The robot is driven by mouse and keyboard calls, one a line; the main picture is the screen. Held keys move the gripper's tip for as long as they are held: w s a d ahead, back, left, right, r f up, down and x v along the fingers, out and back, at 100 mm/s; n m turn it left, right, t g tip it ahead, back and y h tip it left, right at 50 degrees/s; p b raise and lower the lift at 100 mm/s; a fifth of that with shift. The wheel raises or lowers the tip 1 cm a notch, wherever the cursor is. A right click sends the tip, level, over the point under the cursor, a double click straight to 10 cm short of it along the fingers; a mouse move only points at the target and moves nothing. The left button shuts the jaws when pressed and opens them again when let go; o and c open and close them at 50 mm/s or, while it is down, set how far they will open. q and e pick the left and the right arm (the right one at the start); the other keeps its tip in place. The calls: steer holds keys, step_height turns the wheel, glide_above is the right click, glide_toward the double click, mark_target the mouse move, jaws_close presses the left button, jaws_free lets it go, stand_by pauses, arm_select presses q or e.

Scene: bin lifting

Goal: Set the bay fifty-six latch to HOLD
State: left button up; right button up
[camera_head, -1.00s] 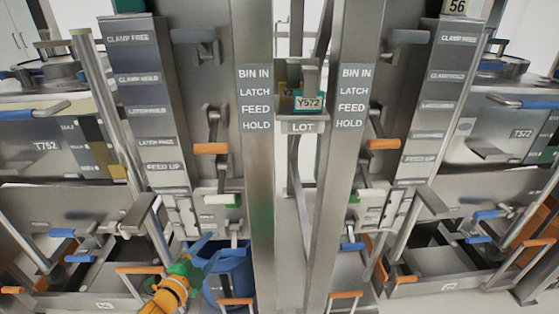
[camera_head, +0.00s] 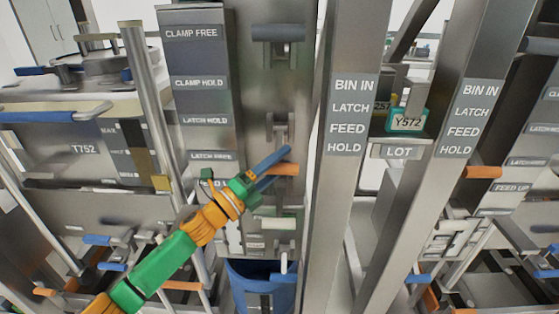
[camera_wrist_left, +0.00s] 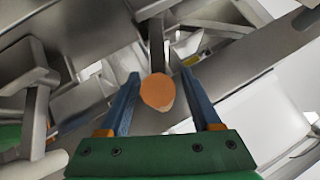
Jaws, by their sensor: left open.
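An orange-handled lever (camera_head: 284,169) sticks out from the steel panel in the middle of the head view, roughly level with the LATCH FREE label (camera_head: 211,156). The LATCH HOLD label (camera_head: 206,121) is above that label. My left gripper (camera_head: 271,164) is open, its blue fingers at the orange handle. In the left wrist view the rounded orange handle end (camera_wrist_left: 157,92) sits between the two spread fingers (camera_wrist_left: 162,97), with gaps on both sides. No bay number fifty-six shows now. My right gripper is not in view.
A steel post with a BIN IN, LATCH, FEED, HOLD plate (camera_head: 352,115) stands close right of the lever. A white-handled lever (camera_head: 278,224) and a blue bin (camera_head: 262,285) are below. Another orange lever (camera_head: 482,172) is further right.

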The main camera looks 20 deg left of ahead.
arm_select(q)
jaws_close()
stand_by(1.4)
